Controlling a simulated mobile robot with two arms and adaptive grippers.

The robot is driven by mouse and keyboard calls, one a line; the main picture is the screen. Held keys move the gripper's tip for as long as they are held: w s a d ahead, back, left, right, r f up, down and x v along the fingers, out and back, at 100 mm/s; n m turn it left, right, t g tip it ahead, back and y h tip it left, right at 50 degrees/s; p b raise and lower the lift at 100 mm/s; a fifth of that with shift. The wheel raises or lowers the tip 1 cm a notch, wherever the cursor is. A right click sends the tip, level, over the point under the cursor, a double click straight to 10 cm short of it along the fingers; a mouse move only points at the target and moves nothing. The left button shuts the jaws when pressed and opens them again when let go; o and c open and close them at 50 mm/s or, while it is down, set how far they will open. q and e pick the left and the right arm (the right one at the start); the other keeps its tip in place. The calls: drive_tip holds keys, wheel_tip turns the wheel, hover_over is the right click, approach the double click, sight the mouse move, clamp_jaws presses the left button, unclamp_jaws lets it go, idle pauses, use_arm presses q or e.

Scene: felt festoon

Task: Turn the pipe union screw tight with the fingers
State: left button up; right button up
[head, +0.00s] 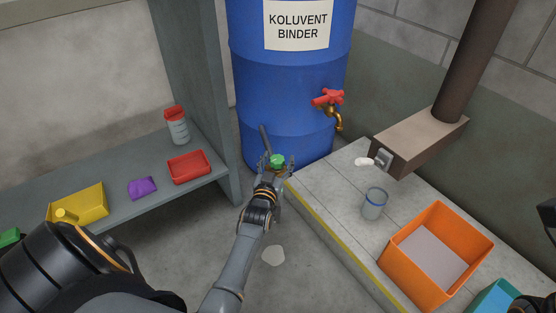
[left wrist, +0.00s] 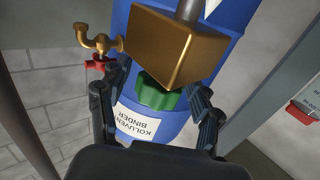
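A green knob-like screw (left wrist: 158,95) sits under a brass block (left wrist: 165,45) in the left wrist view, with a grey pipe running from the block. In the head view the green screw (head: 277,160) shows in front of the blue drum. My left gripper (head: 275,172) is around it, with one finger on each side. In the left wrist view the fingers of my left gripper (left wrist: 158,100) stand apart, with gaps to the green screw. Dark parts of mine show at the right edge of the head view; the right gripper's fingers are not clear.
A blue drum (head: 290,95) with a red-handled brass tap (head: 331,105) stands behind. A shelf on the left bears a red tray (head: 188,167), a yellow tray (head: 80,203) and a bottle (head: 177,128). An orange crate (head: 398,268) and a jar (head: 374,204) stand on the platform.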

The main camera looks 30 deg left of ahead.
use_arm(q)
drive_tip(key=c, duration=1)
drive_tip(key=shift+m+h, duration=0.3)
drive_tip(key=shift+h, duration=0.2)
